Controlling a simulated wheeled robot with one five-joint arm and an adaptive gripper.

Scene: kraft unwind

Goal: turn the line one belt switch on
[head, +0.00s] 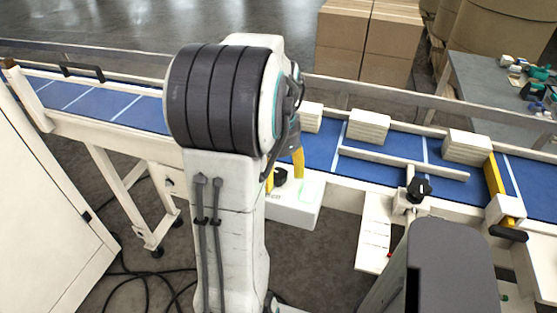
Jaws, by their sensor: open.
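A white control box (295,208) is mounted on the near side of the blue conveyor belt (376,147), just right of my arm. A small dark knob (281,174) sits on its top and looks like the belt switch; its setting is too small to read. A pale green patch shows on the box to the right of it. My gripper (284,179) shows as two yellow fingers, apart and open, one on either side of the knob in the picture. My arm hides the rest of the gripper. I cannot tell whether the fingers touch the knob.
Stacks of pale flat pieces (368,127) stand on the belt. A guide bar with a black knob (418,188) and a yellow bar (494,174) lie to the right. A white cabinet (42,200) stands left. Cables (147,283) lie on the floor.

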